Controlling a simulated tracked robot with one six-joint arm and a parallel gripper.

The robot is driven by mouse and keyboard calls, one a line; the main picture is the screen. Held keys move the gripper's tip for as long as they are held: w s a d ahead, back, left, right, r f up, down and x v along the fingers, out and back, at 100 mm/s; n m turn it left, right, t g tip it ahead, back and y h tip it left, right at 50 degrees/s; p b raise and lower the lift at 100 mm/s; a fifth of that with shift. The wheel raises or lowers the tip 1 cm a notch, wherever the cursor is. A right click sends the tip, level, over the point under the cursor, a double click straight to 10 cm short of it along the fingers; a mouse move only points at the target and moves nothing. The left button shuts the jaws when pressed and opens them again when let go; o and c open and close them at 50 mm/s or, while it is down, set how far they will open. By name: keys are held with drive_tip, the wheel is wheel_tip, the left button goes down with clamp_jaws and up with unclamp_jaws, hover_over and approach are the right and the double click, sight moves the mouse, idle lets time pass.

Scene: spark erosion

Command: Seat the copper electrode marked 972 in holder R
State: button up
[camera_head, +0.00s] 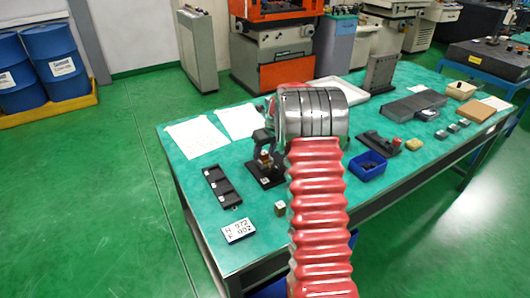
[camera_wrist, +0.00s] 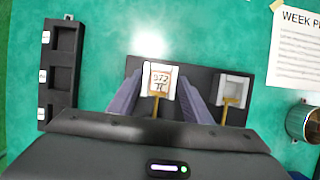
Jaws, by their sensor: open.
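In the wrist view, my gripper (camera_wrist: 157,103) is open, with one finger on each side of a white-edged block with a copper-coloured rim (camera_wrist: 159,80). Its face carries dark characters that look like 972 turned around, with more below; I cannot read them surely. It sits on a black base (camera_wrist: 203,75), beside a second pale holder (camera_wrist: 235,89) with a brass-coloured tab. A black rack (camera_wrist: 62,72) with three compartments and small white labels lies at left; its letters are too small to read. The head view also shows the rack (camera_head: 221,187). There my arm hides my fingers.
In the head view, a white card (camera_head: 238,230) reads H 972 and F 992. A small block (camera_head: 280,208) stands right of it. A blue bin (camera_head: 368,164) lies right of my arm. Paper sheets (camera_head: 195,136) lie behind. The table's left front is mostly clear.

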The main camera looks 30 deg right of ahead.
drive_tip(key=v, duration=1.3)
drive_tip(key=shift+s+r, duration=0.15)
drive_tip(key=shift+r, duration=0.15)
idle(0.5)
drive_tip(key=s+a+f+n+g, duration=0.1)
drive_tip(key=s+a+f+n, duration=0.2)
drive_tip(key=n, duration=0.6)
drive_tip(key=s+a+r+n, duration=0.3)
drive_tip(key=s+a+n, duration=0.6)
drive_tip(key=s, duration=0.1)
drive_tip(key=s+a+r+n+t, duration=0.1)
drive_tip(key=s+a+r+n, duration=0.3)
drive_tip(key=s+a+n, duration=0.5)
drive_tip(key=s+a+r+n+t, duration=0.1)
drive_tip(key=s+a+r+n, duration=0.2)
drive_tip(key=s+a+n, duration=0.6)
drive_tip(key=shift+s+a+r+n, duration=0.3)
drive_tip(key=shift+s+a, duration=0.5)
drive_tip(key=shift+a, duration=0.45)
